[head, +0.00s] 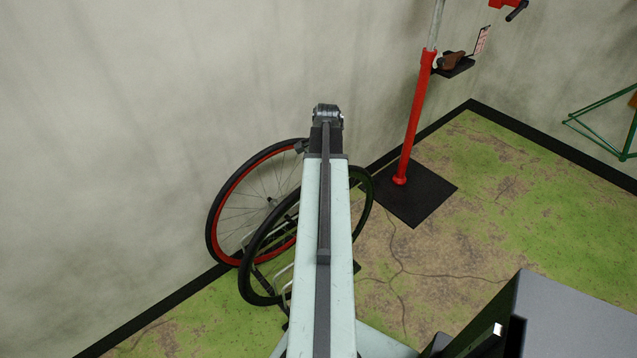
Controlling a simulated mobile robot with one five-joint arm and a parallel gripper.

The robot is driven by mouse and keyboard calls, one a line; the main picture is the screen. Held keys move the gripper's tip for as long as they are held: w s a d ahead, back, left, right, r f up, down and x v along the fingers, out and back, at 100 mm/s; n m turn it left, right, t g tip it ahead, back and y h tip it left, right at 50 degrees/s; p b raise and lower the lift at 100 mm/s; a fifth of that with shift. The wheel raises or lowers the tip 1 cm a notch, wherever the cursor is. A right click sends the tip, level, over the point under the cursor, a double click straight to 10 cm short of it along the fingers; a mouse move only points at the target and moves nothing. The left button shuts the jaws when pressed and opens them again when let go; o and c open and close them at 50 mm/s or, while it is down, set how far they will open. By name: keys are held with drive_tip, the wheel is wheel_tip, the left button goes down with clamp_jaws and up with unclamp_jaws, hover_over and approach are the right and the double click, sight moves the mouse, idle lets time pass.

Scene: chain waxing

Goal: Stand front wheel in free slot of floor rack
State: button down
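Two bicycle wheels stand at the wall, left of and partly behind my arm. One wheel with a red rim (213,224) leans nearer the wall. The other wheel, with a dark rim (246,275), overlaps it in front and shows again right of my arm. I cannot tell which is the front wheel. The floor rack (285,278) shows only as thin pale wire at the wheels' foot; its slots are hidden. A small grey part of my gripper (301,146) shows beside the red-rimmed wheel's top. My arm hides the rest, so its grip and any contact are unclear.
A red repair stand (412,125) with a small tray (455,67) rises from a black base plate (415,195) right of the wheels. A green bike frame (598,125) is at the far right. The green, worn floor between is clear.

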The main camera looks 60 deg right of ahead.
idle(0.4)
drive_tip(key=c, duration=1.2)
unclamp_jaws()
drive_tip(key=shift+o, duration=0.2)
drive_tip(key=o, duration=0.6)
drive_tip(key=shift+c, duration=0.2)
drive_tip(key=shift+r, duration=0.1)
wheel_tip(320, 180, up, 12)
drive_tip(key=p, duration=1.2)
